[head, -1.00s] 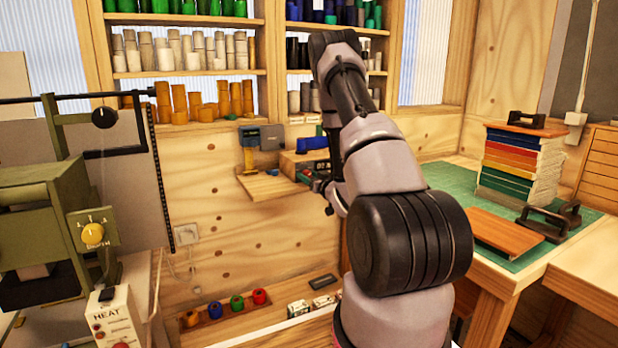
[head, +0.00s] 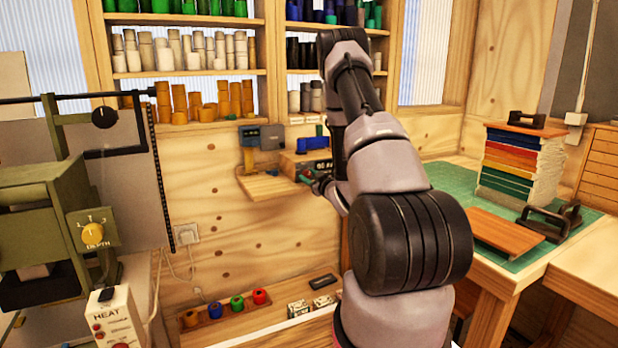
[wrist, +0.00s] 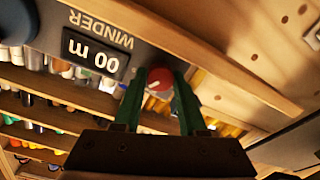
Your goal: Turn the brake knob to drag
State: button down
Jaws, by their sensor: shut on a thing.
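A round red knob (wrist: 159,79) with a pale pointer mark shows in the wrist view, on the dark panel of the winder (wrist: 120,25). I take it as the brake knob; no drag label is readable around it. My gripper (wrist: 160,92) has its two green fingers on either side of the knob and is shut on it. In the head view, my gripper (head: 317,184) is at the front of the small winder (head: 292,166) on the wall shelf. My arm hides part of the winder there, and the knob is too small to make out.
The small wooden shelf (head: 262,186) juts from the wall beside my gripper. A grey and yellow device (head: 249,148) stands at its left. The green press (head: 45,200) is far left. A green-topped table (head: 445,178) with stacked coloured sheets is right.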

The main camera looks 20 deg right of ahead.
jog(key=n, duration=0.6)
jog(key=shift+n, duration=0.3)
dwell(0.5)
jog(key=shift+c, duration=2.3)
grip_release()
jog(key=s, duration=1.1)
jog(key=shift+d+r, duration=0.15)
jog(key=shift+d, duration=0.05)
jog(key=shift+w, duration=0.1)
